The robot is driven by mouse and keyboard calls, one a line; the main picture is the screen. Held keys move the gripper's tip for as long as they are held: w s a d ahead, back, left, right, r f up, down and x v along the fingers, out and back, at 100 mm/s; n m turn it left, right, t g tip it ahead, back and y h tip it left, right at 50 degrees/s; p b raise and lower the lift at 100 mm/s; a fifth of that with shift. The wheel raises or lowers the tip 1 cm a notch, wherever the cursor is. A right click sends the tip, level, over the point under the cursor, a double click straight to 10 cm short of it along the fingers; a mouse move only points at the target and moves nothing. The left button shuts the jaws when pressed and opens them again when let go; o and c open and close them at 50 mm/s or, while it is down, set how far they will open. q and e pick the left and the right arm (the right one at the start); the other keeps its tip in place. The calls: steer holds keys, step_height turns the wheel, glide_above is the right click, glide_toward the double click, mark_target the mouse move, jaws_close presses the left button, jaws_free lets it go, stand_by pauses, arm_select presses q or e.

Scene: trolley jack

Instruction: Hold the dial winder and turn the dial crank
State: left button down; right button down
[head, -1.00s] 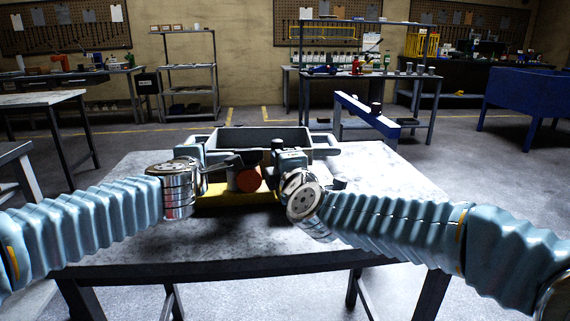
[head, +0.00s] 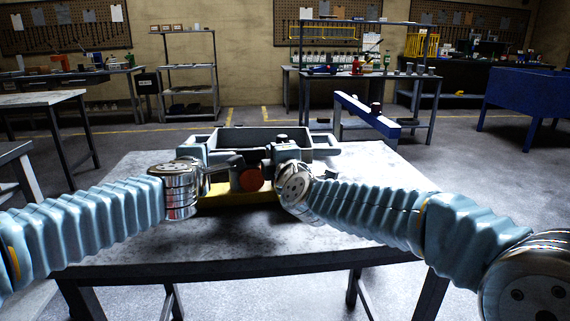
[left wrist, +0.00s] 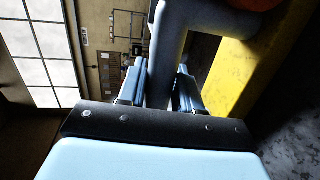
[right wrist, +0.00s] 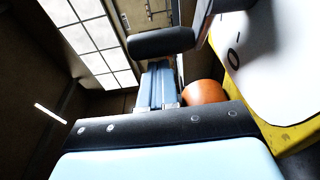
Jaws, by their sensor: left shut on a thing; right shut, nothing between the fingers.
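The dial winder stands on the table with a yellow base (head: 237,197) and an orange-red round part (head: 251,179) facing me. My left gripper (left wrist: 158,88) is shut on the winder's bent grey bar (left wrist: 168,42), which passes between its fingers. In the right wrist view, a white dial face (right wrist: 280,60) and a dark, rounded crank handle (right wrist: 162,42) show. My right gripper (right wrist: 157,80) is shut and empty, its fingertips close to the handle; I cannot tell if they touch it. In the head view, my right wrist hides part of the winder's right side.
A grey open tray (head: 310,150) is directly behind the winder on the table. The tabletop (head: 375,170) is bare at the right and front. A blue beam (head: 366,117) and shelving stand beyond the table.

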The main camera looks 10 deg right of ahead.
steer(key=shift+d, duration=0.4)
steer(key=shift+w+d, duration=0.15)
steer(key=shift+w, duration=0.4)
steer(key=shift+w+d, duration=0.15)
steer(key=shift+w, duration=0.4)
stand_by(0.6)
steer(key=shift+w+d+m+h, duration=0.1)
steer(key=shift+w+m+h, duration=0.2)
steer(key=shift+m+h, duration=0.35)
steer(key=shift+w+d+m+h, duration=0.1)
steer(key=shift+d+m+h, duration=0.15)
steer(key=shift+h, duration=0.5)
steer(key=shift+a, duration=0.1)
stand_by(0.3)
steer(key=shift+s, duration=0.35)
steer(key=s, duration=1.1)
steer(key=w+m+h, duration=0.1)
steer(key=w, duration=0.2)
steer(key=w+h, duration=0.1)
steer(key=w, duration=0.3)
steer(key=w+m+h, duration=0.1)
steer(key=w+h, duration=0.1)
steer(key=w, duration=0.1)
steer(key=shift+w+m, duration=0.25)
steer(key=shift+m, duration=0.05)
